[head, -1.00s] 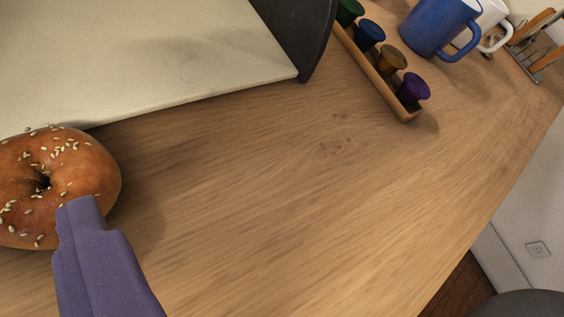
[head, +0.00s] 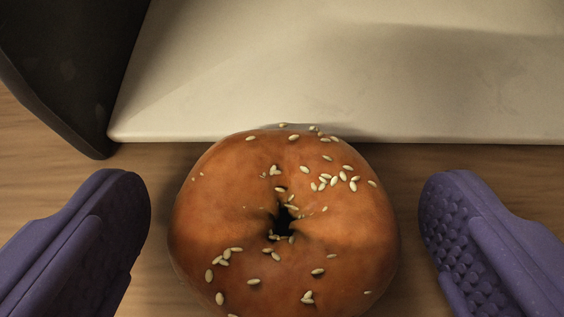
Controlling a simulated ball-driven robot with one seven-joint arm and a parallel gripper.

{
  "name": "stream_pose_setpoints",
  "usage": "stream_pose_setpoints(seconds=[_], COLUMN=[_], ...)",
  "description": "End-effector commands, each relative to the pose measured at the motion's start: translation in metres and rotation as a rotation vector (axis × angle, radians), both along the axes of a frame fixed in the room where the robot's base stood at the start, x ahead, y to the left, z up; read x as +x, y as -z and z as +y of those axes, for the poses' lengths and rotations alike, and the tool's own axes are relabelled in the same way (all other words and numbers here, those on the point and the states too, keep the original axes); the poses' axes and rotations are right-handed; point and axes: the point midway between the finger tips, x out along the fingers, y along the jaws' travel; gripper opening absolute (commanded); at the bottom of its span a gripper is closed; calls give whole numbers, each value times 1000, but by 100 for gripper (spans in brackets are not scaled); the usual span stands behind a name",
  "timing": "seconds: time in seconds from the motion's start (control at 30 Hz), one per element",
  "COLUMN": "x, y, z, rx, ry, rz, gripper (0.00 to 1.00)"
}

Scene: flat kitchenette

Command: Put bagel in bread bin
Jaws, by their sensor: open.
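The bagel (head: 230,205), brown with pale seeds and a small centre hole, lies on the wooden counter at the lower middle of the head view. My gripper (head: 284,225) is open, with one purple finger on each side of the bagel. A gap shows between each finger and the bagel. Just beyond the bagel is a cream-coloured flat surface (head: 400,90) with a dark side wall (head: 75,65) at its left, which looks like the bread bin. The bagel's top edge overlaps its front edge in the picture. The rest of the bin is out of view.
The counter (head: 160,165) shows as a narrow wooden strip in front of the cream surface. The dark side wall projects forward at the left, beyond my left finger. The cream surface looks empty where it shows.

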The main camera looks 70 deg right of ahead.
Motion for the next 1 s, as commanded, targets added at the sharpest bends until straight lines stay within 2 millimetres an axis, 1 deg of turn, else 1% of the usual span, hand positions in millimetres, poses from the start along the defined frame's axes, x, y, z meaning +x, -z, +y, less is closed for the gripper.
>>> stream_pose_setpoints(seconds=[0.13,0.17,0.2,0.27,0.3,0.6,0.73,0.87,1.0], x=[0,0,0,0,0,0,0,0,1], y=[-1,-1,-1,-1,-1,-1,-6,-19,-40], z=[0,0,0,0,0,0,1,0,1], rx=[0,0,0,0,0,0,0,-1,-1], ry=[0,-1,-1,0,0,-1,-1,0,-1], rz=[0,-1,-1,0,0,-1,-1,-3,-2], gripper=[100,95,86,72,69,69,69,69,69])
